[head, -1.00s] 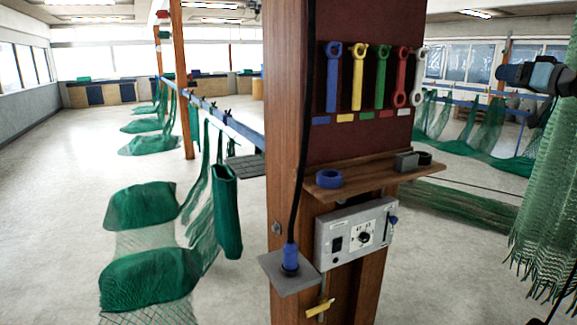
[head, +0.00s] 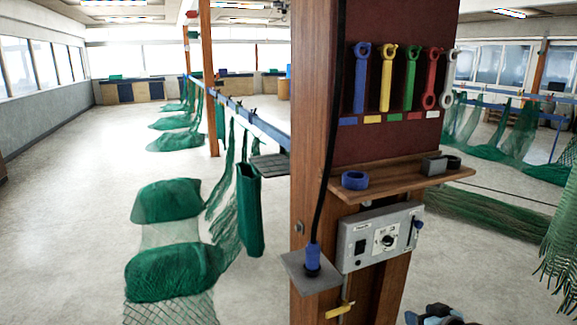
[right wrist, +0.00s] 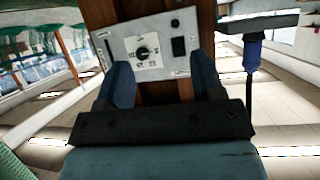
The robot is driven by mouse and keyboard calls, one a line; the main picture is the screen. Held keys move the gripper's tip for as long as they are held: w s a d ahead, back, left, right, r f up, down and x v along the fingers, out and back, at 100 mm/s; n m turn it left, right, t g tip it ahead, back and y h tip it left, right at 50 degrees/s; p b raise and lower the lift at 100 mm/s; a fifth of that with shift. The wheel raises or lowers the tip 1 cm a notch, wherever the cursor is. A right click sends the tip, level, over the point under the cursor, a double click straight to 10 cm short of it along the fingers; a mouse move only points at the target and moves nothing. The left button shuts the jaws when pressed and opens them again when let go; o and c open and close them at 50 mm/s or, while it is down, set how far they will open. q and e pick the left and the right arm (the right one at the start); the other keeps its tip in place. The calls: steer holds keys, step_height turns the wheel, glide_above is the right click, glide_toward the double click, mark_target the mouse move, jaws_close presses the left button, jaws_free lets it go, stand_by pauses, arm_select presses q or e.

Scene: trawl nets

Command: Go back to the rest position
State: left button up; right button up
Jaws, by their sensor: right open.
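My right gripper (head: 437,314) shows only in part at the bottom edge of the head view, right of the wooden post. In the right wrist view its two blue fingers (right wrist: 167,84) stand apart with nothing held between them. The grey control box (right wrist: 150,48) lies beyond the fingers in that view, turned upside down, and I cannot tell the exact gap. In the head view the same control box (head: 381,237) sits on the post, above and left of the gripper. My left gripper is out of view.
The wooden post (head: 312,120) carries hanging wrenches (head: 386,78), a shelf (head: 400,182) with a blue ring (head: 354,180), a blue plug (head: 313,256) and a yellow handle (head: 339,310). Green netting (head: 562,235) hangs at the right edge. Open floor (head: 70,220) lies left.

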steer(key=s+a+f, duration=0.4)
steer(key=s+f, duration=0.1)
steer(key=s, duration=0.3)
steer(key=s+a+f, duration=0.4)
steer(key=s+f, duration=0.2)
steer(key=s, duration=0.2)
steer(key=s+a+f, duration=0.1)
steer(key=s+a, duration=0.2)
steer(key=s, duration=0.6)
steer(key=s+a+f+g, duration=0.1)
steer(key=s+a, duration=0.2)
steer(key=s, duration=0.6)
steer(key=shift+a+f, duration=0.3)
